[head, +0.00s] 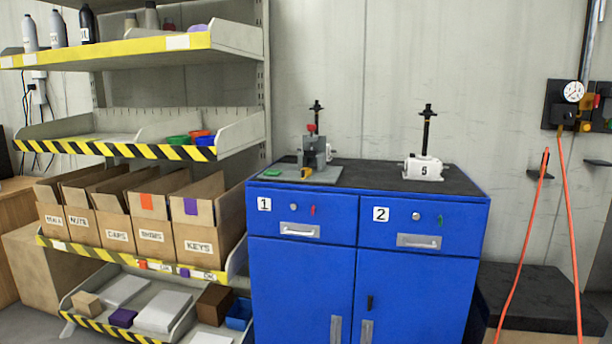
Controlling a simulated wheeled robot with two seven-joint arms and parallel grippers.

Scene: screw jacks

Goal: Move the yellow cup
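I cannot make out a yellow cup in the head view. A small yellow-orange spot (306,173) shows on the grey plate (325,177) of the left jack, too small to identify. A grey screw jack (313,152) with a black screw and a red part stands on that plate. A white screw jack (423,169) marked 5 stands at the right on the cabinet top. Neither of my grippers is in view.
The blue cabinet (303,265) has two drawers and doors, all shut. Its black top is clear between the jacks. A shelf rack (110,150) at left holds labelled cardboard boxes (199,246) and a green container (178,140). An orange hose (568,220) hangs at right.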

